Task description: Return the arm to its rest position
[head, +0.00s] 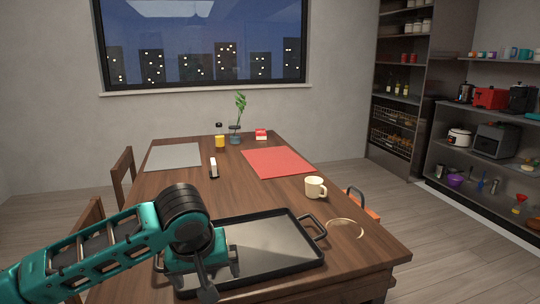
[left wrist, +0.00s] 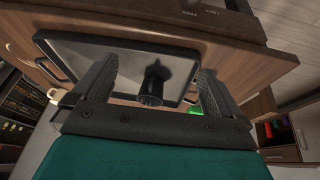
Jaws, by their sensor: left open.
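My left arm comes in from the left in the head view, and its teal and black gripper (head: 212,278) is over the left part of a black-rimmed tray (head: 290,278). The gripper points down and hides part of the tray. In the left wrist view the two dark fingers (left wrist: 157,84) are spread apart, with the tray (left wrist: 120,49) beyond them. A dark, round-ended object (left wrist: 151,87) shows between the fingers, apart from both; I cannot tell what it is. My right gripper is not in view.
The wooden table (head: 222,192) bears a cream mug (head: 315,188), a red mat (head: 278,162), a grey mat (head: 173,156), a small upright white-and-dark item (head: 213,168), a yellow cup (head: 219,142) and a plant vase (head: 235,139). Chairs (head: 123,176) stand at the left. Shelves (head: 480,150) are at the right.

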